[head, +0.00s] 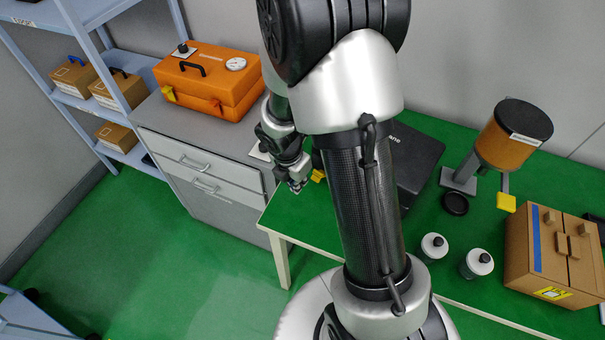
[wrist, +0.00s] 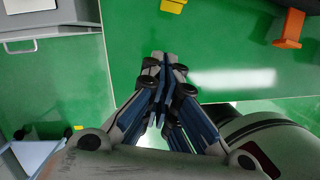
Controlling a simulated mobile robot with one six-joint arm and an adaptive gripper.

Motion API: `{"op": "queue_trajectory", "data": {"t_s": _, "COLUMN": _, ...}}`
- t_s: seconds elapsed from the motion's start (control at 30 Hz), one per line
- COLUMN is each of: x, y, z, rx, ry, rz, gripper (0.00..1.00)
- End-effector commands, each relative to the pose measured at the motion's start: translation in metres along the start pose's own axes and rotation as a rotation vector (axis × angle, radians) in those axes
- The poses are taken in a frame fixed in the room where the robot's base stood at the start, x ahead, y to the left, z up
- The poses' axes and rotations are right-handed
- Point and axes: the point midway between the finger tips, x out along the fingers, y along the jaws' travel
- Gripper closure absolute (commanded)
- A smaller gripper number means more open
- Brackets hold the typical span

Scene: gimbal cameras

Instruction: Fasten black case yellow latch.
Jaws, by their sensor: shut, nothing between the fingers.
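The black case (head: 418,158) lies on the green table behind my arm, which hides much of it in the head view. A yellow latch (head: 318,175) shows at its left end, close to my gripper. My gripper (head: 297,186) points down just left of the latch, near the table's left edge. In the wrist view the gripper (wrist: 160,62) is shut with nothing between the fingers. A yellow piece (wrist: 172,5), probably the latch, shows at the top edge beyond the fingertips, apart from them. Whether the latch is fastened cannot be told.
A grey drawer cabinet (head: 195,170) bearing an orange case (head: 215,82) stands left of the green table (head: 440,255). To the right are an orange dispenser (head: 505,140), two white jars (head: 433,247) and a brown box (head: 550,255). An orange-yellow thing (wrist: 290,28) shows in the wrist view.

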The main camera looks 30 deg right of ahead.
Motion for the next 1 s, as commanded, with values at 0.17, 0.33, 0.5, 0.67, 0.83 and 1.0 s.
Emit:
{"op": "queue_trajectory", "data": {"t_s": 0.17, "x": 0.004, "y": 0.001, "z": 0.000, "rx": -0.023, "ry": 0.002, "rz": -0.001, "gripper": 1.00}}
{"op": "queue_trajectory", "data": {"t_s": 0.33, "x": 0.004, "y": 0.000, "z": 0.000, "rx": -0.021, "ry": 0.002, "rz": -0.001, "gripper": 1.00}}
{"op": "queue_trajectory", "data": {"t_s": 0.5, "x": 0.012, "y": 0.000, "z": -0.001, "rx": -0.020, "ry": 0.002, "rz": -0.002, "gripper": 1.00}}
{"op": "queue_trajectory", "data": {"t_s": 0.67, "x": 0.039, "y": -0.001, "z": -0.002, "rx": -0.019, "ry": 0.003, "rz": -0.004, "gripper": 1.00}}
{"op": "queue_trajectory", "data": {"t_s": 0.83, "x": 0.077, "y": -0.001, "z": -0.002, "rx": -0.019, "ry": 0.003, "rz": -0.004, "gripper": 1.00}}
{"op": "queue_trajectory", "data": {"t_s": 1.0, "x": 0.111, "y": 0.000, "z": -0.002, "rx": -0.018, "ry": 0.003, "rz": -0.002, "gripper": 1.00}}
